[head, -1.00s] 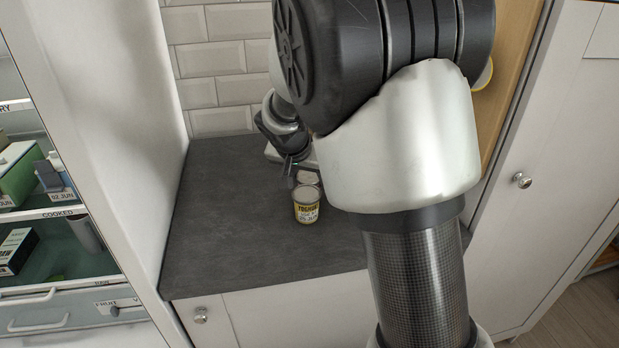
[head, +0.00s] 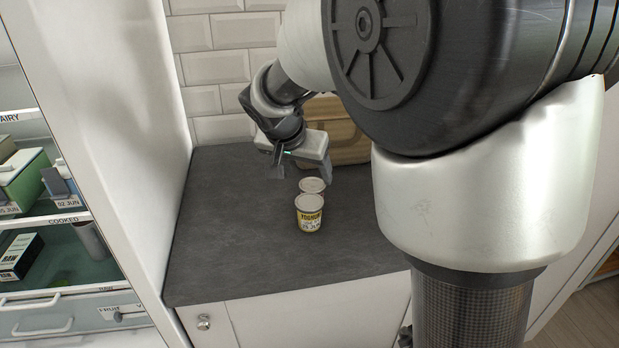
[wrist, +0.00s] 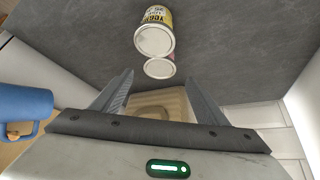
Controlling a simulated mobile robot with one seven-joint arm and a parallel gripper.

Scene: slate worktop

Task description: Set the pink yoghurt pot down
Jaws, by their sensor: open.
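Two yoghurt pots stand upright on the slate worktop (head: 235,235). The front one is a yellow-labelled pot (head: 309,217) with a pale lid. Right behind it is a second pot, the pink one (head: 312,185); mostly its pale lid shows, and its side is nearly all hidden. In the wrist view the pink pot (wrist: 159,68) shows its lid and a sliver of pink, close by the yellow pot (wrist: 154,38); I cannot tell if they touch. My gripper (wrist: 160,78) is open and empty, its fingers apart from both pots. In the head view it is behind and left of them.
A wooden box-like thing (head: 338,125) stands at the back by the tiled wall. A blue mug (wrist: 24,104) shows at the left in the wrist view. An open fridge (head: 45,200) is at the left. The worktop's left and front are clear.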

